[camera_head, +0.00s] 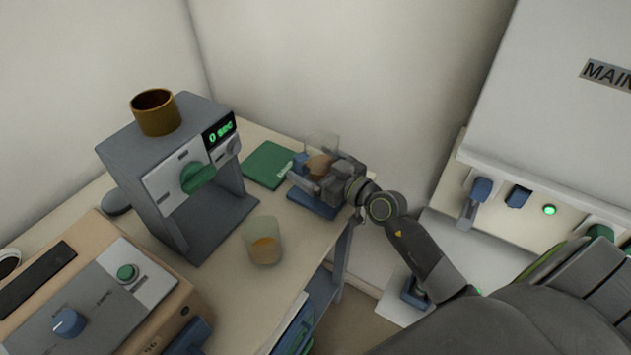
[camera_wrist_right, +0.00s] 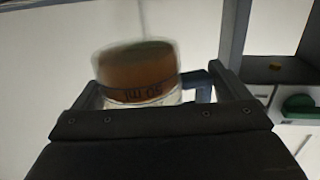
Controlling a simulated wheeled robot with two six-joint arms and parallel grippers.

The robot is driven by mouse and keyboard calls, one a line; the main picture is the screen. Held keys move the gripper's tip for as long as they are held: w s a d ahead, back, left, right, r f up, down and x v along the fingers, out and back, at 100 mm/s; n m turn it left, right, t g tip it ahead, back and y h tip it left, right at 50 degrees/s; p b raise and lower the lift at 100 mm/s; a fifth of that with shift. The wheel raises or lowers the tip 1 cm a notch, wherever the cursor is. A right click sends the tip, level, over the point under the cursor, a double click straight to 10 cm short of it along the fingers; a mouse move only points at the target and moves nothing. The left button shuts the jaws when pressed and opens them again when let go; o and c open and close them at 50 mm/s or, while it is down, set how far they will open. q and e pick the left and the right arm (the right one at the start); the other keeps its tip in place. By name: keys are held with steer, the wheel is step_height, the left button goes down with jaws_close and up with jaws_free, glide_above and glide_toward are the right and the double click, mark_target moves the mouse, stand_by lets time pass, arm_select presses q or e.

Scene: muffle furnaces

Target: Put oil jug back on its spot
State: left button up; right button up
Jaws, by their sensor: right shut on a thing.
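A clear jug with brown oil in it (camera_head: 319,163) is at the far right corner of the bench, and the blue mat (camera_head: 318,207) shows just below it. My right gripper (camera_head: 312,178) is shut on this jug, partly hiding it. In the right wrist view the jug (camera_wrist_right: 138,75) sits between the two fingers (camera_wrist_right: 150,90), with a volume marking on its side. I cannot tell whether its base touches the mat. My left gripper is not in view.
A green mat (camera_head: 268,165) lies left of the blue mat. A clear cup with orange liquid (camera_head: 264,241) stands nearer the front. A grey machine (camera_head: 165,165) with a brown pot (camera_head: 156,113) on top stands left.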

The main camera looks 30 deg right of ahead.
mark_target(315, 177)
steer(key=shift+f+b, duration=1.45)
steer(key=shift+f, duration=0.45)
steer(key=shift+r, duration=0.1)
steer(key=o, duration=1.1)
steer(key=shift+c, duration=0.2)
